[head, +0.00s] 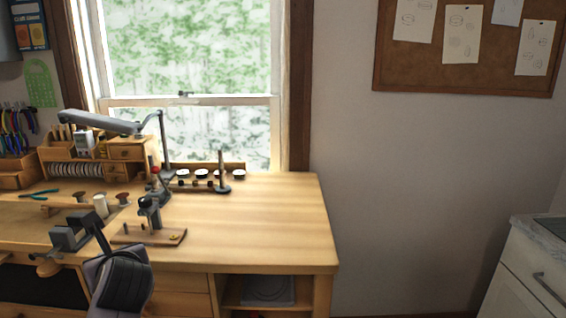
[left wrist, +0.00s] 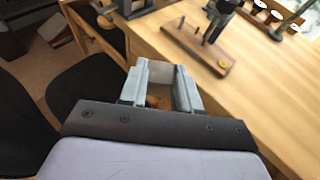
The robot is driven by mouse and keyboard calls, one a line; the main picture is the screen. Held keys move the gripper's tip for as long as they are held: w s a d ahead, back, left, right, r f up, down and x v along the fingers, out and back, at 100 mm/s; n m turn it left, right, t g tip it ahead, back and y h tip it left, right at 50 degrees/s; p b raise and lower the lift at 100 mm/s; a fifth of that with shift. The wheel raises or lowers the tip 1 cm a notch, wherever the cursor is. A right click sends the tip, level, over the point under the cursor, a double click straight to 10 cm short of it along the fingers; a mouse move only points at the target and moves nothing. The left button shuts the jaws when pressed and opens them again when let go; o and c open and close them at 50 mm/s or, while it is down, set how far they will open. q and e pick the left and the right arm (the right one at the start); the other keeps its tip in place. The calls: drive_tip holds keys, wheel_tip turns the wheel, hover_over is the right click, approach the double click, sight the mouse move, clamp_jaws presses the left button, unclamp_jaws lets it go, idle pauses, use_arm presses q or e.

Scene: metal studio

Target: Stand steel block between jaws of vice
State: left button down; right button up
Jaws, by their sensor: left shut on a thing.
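The grey vice (head: 66,240) is fixed at the front edge of the wooden workbench; part of it shows at the top of the left wrist view (left wrist: 128,9). My left gripper (left wrist: 161,84) is shut on the steel block (left wrist: 161,76), a pale grey-brown piece between its two fingers. In the head view my left gripper (head: 100,236) is beside the vice, to its right, and the block cannot be told apart there. In the wrist view the vice is beyond the fingertips, apart from the block. My right gripper is not in view.
Pliers (head: 40,192) lie at the left. The bench's right half (head: 260,220) is clear.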

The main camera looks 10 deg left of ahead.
use_arm(q)
drive_tip(key=s+d+f+m+t+h, duration=0.2)
drive_tip(key=s+d+f+m+h, duration=0.1)
drive_tip(key=d, duration=0.5)
drive_tip(key=s+d+f+m+t+h, duration=0.2)
drive_tip(key=s+d+f+m+h, duration=0.2)
drive_tip(key=d, duration=0.4)
drive_tip(key=s+m+h, duration=0.1)
drive_tip(key=m+h, duration=0.1)
drive_tip(key=shift+s+d+h, duration=0.25)
drive_tip(key=shift+d+h, duration=0.1)
drive_tip(key=shift+h, duration=0.05)
drive_tip(key=shift+r, duration=0.1)
